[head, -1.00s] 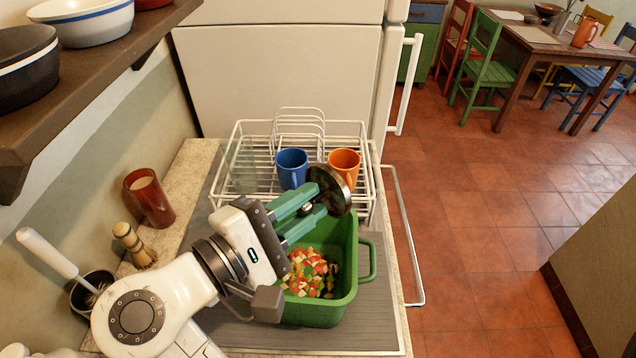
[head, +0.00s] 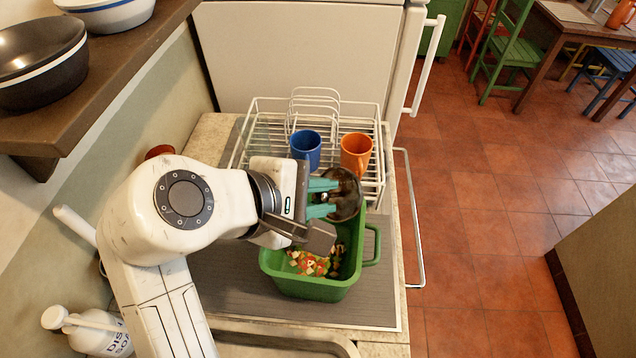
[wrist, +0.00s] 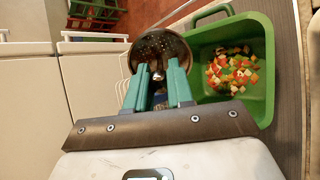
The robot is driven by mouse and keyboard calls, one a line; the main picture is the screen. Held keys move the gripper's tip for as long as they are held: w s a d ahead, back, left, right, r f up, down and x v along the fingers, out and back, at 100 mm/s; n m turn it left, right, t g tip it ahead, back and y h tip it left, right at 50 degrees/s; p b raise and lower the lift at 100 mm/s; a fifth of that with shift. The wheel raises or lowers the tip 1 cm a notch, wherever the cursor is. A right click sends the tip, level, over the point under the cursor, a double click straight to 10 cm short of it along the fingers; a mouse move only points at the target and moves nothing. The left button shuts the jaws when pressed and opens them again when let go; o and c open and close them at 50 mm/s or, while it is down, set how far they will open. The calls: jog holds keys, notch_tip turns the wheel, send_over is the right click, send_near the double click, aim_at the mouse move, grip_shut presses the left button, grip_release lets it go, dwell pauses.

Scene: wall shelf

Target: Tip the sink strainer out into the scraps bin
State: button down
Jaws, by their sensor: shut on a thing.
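The sink strainer (head: 344,196) is a dark round metal bowl, held tilted on its side above the back part of the scraps bin. My gripper (head: 322,197) is shut on it with green fingers. In the wrist view the strainer (wrist: 160,50) shows its perforated face beyond the fingertips (wrist: 157,88), with no scraps visible on it. The scraps bin (head: 310,288) is a green tub with a side handle, standing on the grey mat. Colourful chopped scraps (head: 308,263) lie on its floor, and they show in the wrist view (wrist: 232,70) too. My arm hides part of the bin.
A white wire dish rack (head: 265,130) with a blue mug (head: 306,147) and an orange mug (head: 356,153) stands just behind the bin. A shelf (head: 110,75) with bowls overhangs at left. A soap bottle (head: 100,332) stands at lower left.

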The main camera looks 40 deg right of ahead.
jog(key=shift+d+r+y+p, duration=0.15)
jog(key=shift+r+y+p, duration=0.35)
jog(key=shift+y+p, duration=0.2)
jog(key=y+p, duration=0.4)
jog(key=shift+d+r, duration=0.15)
jog(key=shift+d, duration=0.15)
jog(key=shift+d+f+y, duration=0.15)
jog(key=shift+y, duration=0.45)
jog(key=shift+d+f+y, duration=0.1)
jog(key=shift+f+y, duration=0.05)
jog(key=shift+y, duration=0.45)
jog(key=shift+d+y, duration=0.1)
jog(key=shift+y, duration=1.1)
